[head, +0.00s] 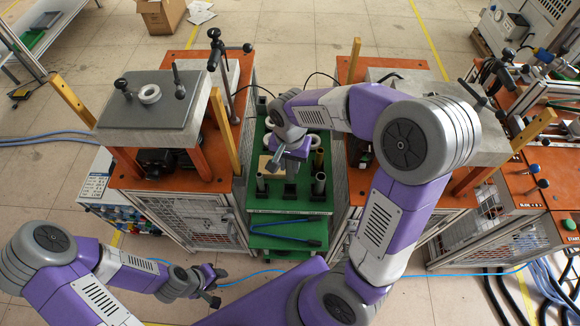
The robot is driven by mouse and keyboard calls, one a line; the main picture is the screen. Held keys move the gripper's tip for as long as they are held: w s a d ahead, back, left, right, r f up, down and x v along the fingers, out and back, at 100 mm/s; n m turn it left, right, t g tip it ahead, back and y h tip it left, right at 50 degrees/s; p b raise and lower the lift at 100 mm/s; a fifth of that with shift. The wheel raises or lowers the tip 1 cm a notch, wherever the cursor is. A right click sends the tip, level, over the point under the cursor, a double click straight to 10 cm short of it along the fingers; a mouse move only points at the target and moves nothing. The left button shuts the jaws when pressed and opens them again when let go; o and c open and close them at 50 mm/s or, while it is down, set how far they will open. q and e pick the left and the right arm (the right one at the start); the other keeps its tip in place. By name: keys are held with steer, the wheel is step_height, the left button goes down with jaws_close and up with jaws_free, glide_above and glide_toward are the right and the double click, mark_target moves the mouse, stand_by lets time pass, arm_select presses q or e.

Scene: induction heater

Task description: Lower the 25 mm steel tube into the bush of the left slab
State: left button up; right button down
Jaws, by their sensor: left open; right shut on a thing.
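The left slab (135,115) is a grey plate on an orange-topped stand at the left. Its bush (150,93) is a pale ring lying on the slab with an open hole. My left gripper (213,289) is open and empty, low in front of the left stand.
Dark clamp posts (180,82) rise at the slab's back right, near the bush. A wooden bar (222,130) stands along the slab's right side. A second grey slab (480,140) is at the right, partly behind my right arm. Blue tools (285,228) lie on a lower green shelf.

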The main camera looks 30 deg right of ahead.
step_height(320, 180, up, 7)
steer(key=p, duration=0.5)
steer(key=shift+f, duration=0.15)
